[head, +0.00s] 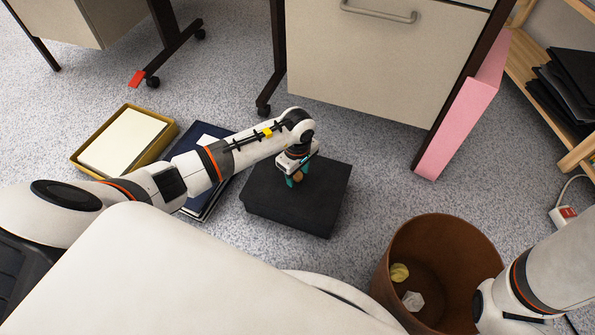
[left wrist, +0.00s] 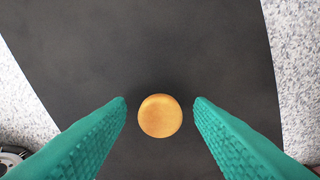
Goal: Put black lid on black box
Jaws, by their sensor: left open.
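A black box (head: 285,222) stands on the carpet in the middle of the head view. Its flat black top, the lid (head: 325,180), carries a round wooden knob (left wrist: 160,116). The lid appears to lie on the box; I cannot tell if it is seated fully. My left gripper (head: 296,181) points down over the lid. In the left wrist view its teal fingers are open, one on each side of the knob, with a gap on both sides. The fingers partly hide the knob in the head view. My right gripper is out of view.
A brown waste bin (head: 437,235) with crumpled paper stands at right, near my right arm. A yellow tray (head: 84,164) of paper and dark blue folders (head: 196,135) lie left of the box. A cabinet (head: 380,60) and pink panel (head: 463,110) stand behind.

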